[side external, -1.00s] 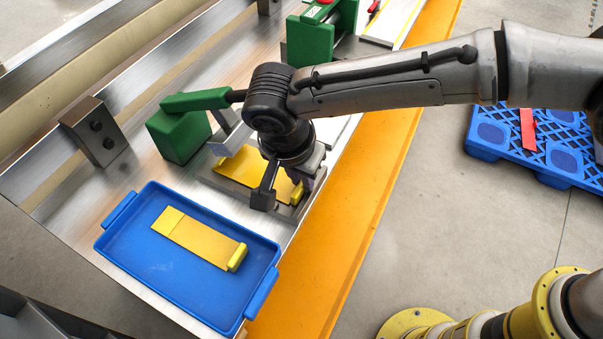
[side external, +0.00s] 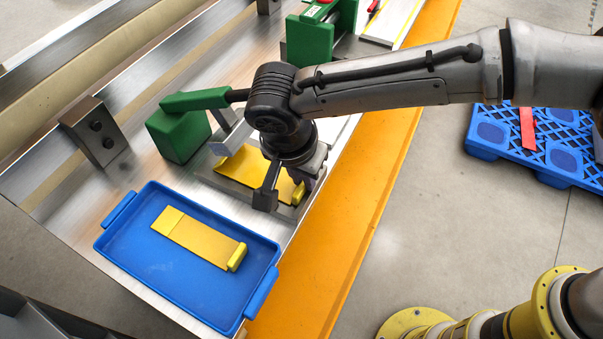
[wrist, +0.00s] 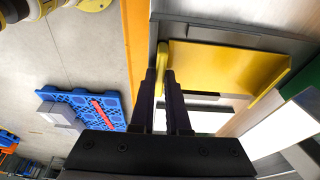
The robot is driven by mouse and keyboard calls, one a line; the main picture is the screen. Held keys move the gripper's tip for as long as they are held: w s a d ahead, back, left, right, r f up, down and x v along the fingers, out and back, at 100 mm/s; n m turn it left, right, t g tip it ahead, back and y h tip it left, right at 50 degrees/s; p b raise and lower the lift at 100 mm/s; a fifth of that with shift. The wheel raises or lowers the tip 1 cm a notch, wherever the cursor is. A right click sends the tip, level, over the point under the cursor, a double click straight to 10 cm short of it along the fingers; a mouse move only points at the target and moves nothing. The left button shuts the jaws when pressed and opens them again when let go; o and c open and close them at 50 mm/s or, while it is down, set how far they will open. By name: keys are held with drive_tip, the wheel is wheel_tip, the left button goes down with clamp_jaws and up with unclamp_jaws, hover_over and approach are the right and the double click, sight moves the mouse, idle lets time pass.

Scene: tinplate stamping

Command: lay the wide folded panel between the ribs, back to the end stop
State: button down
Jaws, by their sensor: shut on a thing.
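The wide folded panel, a yellow sheet (side external: 238,168) with a raised lip at its near right end, is over the grey fixture (side external: 290,213) in the side view. In the wrist view the yellow sheet (wrist: 225,68) spreads to the right of the fingers. My gripper (wrist: 164,76) is shut on its yellow lip (wrist: 162,60). A grey bar (wrist: 238,28), seemingly one rib, runs along one side of the sheet. My wrist hides part of the panel and fixture in the side view. I cannot tell whether the panel rests on the fixture or hangs just above.
A blue tray (side external: 190,283) in front holds a narrower yellow folded panel (side external: 200,241). A green clamp block (side external: 178,135) with a handle stands left of the fixture, and a dark bolted block (side external: 95,132) farther left. An orange strip (side external: 345,225) edges the bench.

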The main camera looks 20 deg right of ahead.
drive_tip(key=shift+s, duration=0.1)
drive_tip(key=c, duration=0.8)
unclamp_jaws()
drive_tip(key=shift+v, duration=6.9)
